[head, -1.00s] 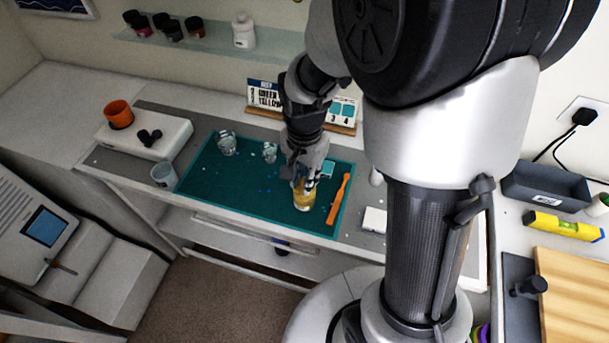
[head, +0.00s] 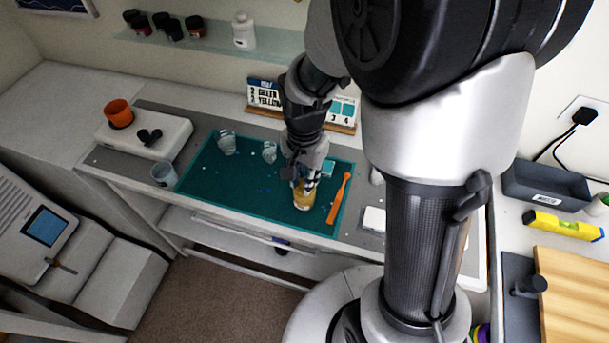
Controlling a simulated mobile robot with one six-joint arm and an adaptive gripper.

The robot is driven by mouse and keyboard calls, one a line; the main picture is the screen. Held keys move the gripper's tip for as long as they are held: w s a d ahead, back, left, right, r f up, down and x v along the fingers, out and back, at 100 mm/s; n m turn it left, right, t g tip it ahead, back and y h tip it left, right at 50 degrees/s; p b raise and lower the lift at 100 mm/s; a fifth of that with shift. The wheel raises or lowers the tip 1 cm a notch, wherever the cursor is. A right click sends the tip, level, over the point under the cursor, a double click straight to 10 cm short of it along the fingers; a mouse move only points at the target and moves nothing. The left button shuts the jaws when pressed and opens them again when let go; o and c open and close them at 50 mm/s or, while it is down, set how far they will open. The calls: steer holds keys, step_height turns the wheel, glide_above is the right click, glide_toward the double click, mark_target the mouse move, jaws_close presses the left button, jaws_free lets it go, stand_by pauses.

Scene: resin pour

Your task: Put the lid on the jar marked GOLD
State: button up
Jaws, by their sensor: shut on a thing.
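A small jar with golden-amber contents (head: 303,201) stands near the front right of the teal mat (head: 235,192). Any marking on it is too small to read. My gripper (head: 305,183) points down over the jar, with its fingers at the jar's top. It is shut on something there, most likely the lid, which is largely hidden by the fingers. I cannot tell whether the lid is seated on the rim.
An orange tool (head: 338,199) lies just right of the jar. Two clear cups (head: 227,145) (head: 269,152) stand at the mat's back edge. A grey-blue cup (head: 164,174) stands left of the mat. A card stand (head: 263,95) is behind. The mat's left middle is mostly clear.

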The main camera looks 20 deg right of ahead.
steer(key=o, duration=0.8)
steer(key=shift+o, duration=0.6)
steer(key=o, duration=0.4)
steer(key=shift+c, duration=0.2)
steer(key=shift+r+p, duration=3)
steer(key=shift+r, duration=0.55)
steer(key=shift+c, duration=0.3)
